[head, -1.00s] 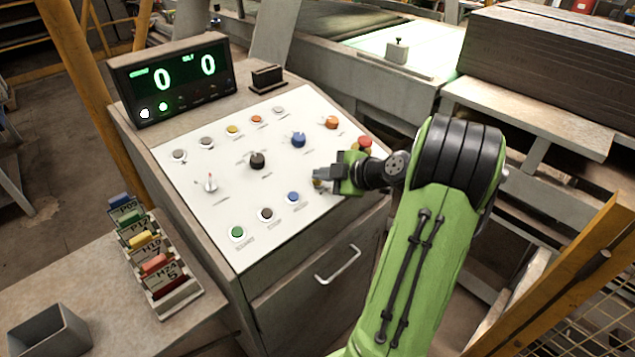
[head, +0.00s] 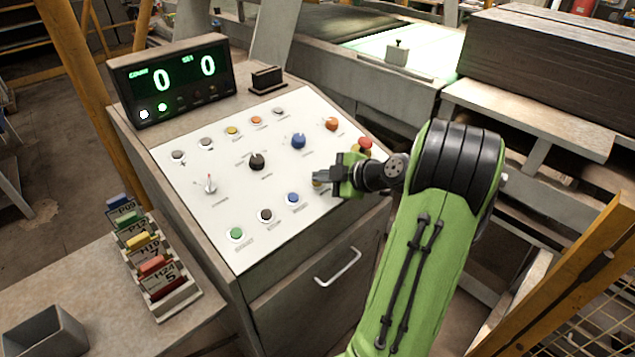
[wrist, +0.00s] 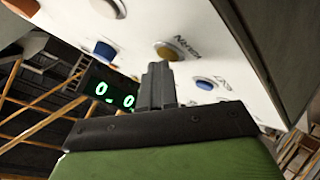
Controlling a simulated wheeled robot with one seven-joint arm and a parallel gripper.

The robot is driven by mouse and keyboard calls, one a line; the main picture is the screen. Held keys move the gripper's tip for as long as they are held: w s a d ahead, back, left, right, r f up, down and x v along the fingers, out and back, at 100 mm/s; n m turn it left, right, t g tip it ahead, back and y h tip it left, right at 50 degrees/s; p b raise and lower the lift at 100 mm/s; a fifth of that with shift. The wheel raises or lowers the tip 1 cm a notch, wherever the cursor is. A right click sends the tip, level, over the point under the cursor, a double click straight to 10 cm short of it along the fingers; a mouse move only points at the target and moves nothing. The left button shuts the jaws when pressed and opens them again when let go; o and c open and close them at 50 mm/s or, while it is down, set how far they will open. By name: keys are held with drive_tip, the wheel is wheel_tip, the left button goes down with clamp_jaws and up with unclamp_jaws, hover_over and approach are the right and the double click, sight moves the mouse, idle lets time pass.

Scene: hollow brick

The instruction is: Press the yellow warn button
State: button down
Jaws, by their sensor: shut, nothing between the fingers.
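The yellow warn button (wrist: 168,50) sits in a pale ring on the white panel, with lettering beside it that looks like WARN. In the wrist view it lies just beyond the tips of my gripper (wrist: 158,68), whose fingers are shut together and empty. In the head view my gripper (head: 317,176) is over the right part of the panel and hides most of this button; only a sliver of yellow (head: 318,185) shows below the fingers. I cannot tell whether the fingertips touch it.
The sloped white panel (head: 230,185) carries several other controls. A blue button (head: 292,198) is close to the left of my gripper, and a blue knob (head: 298,141) is above it. A red button (head: 365,144) is behind my wrist. The display (head: 175,82) reads 0 and 0.

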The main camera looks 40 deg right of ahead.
idle(0.6)
drive_tip(key=shift+s+r, duration=0.2)
drive_tip(key=shift+r, duration=0.5)
drive_tip(key=shift+s+r+p, duration=0.25)
drive_tip(key=shift+r+p, duration=0.05)
drive_tip(key=shift+r, duration=0.5)
drive_tip(key=shift+s+r+p, duration=0.2)
drive_tip(key=shift+r+p, duration=0.15)
drive_tip(key=shift+r, duration=0.45)
drive_tip(key=shift+s+r+p, duration=0.25)
drive_tip(key=shift+r+p, duration=0.05)
drive_tip(key=shift+r, duration=0.5)
